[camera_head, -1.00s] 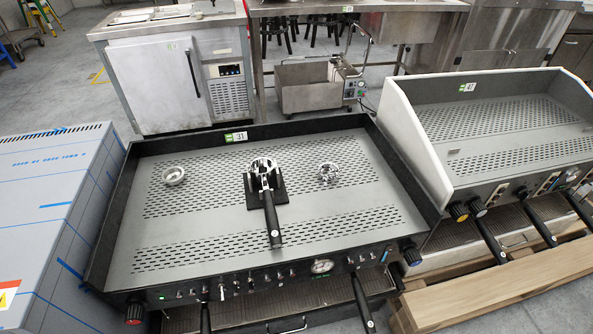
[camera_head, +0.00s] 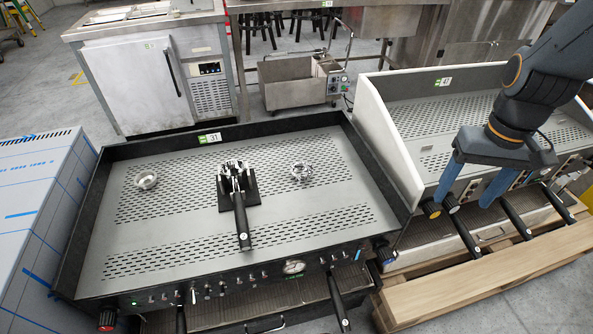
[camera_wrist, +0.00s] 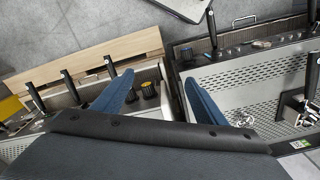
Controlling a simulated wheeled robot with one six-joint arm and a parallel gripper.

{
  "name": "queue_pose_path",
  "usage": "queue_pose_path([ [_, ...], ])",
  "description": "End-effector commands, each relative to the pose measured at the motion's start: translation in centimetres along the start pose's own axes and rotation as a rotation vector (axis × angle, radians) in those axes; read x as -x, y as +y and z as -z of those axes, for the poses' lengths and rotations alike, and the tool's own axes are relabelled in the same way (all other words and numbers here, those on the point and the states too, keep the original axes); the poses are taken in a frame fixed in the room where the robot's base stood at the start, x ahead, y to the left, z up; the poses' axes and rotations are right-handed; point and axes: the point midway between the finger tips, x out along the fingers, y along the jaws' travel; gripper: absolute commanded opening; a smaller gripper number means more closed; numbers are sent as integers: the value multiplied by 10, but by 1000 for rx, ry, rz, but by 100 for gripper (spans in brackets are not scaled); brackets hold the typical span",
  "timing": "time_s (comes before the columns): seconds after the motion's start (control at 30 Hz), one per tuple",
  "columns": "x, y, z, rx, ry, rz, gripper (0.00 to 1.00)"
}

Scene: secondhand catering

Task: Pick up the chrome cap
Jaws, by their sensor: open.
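A small shiny chrome piece that looks like the chrome cap (camera_head: 301,173) lies on the slotted grey top of the left espresso machine, right of the portafilter. It also shows in the wrist view (camera_wrist: 241,119), beside a finger. A round chrome cup-like piece (camera_head: 147,181) sits at the left of the same top; which one is the cap is not fully certain. My gripper (camera_head: 463,199) is open and empty, well to the right of both, above the front of the right machine. Its blue fingers also show in the wrist view (camera_wrist: 160,78).
Raised black walls (camera_head: 379,165) edge the left machine's top. A tall white side panel (camera_head: 383,143) borders the right machine.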

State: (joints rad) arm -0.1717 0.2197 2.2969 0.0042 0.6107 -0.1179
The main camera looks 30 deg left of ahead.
Motion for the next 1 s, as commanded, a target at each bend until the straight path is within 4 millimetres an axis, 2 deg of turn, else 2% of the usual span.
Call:
queue_pose_path([
  [0.03,-2,-22,29,87,-4,1,66],
  [0.1,-6,-52,64,201,-7,2,66],
  [0.17,-12,-81,92,299,-8,3,66],
  [0.27,-25,-134,133,458,-10,4,66],
  [0.3,-31,-158,146,521,-12,4,66],
  [0.43,-53,-232,178,711,-14,5,66],
  [0.5,-65,-269,188,800,-15,6,66],
  [0.6,-79,-311,196,898,-15,6,66],
  [0.7,-88,-338,198,962,-15,6,66],
  [0.8,-95,-353,199,996,-15,6,66],
  [1.0,-114,-355,199,1005,-16,7,66],
])
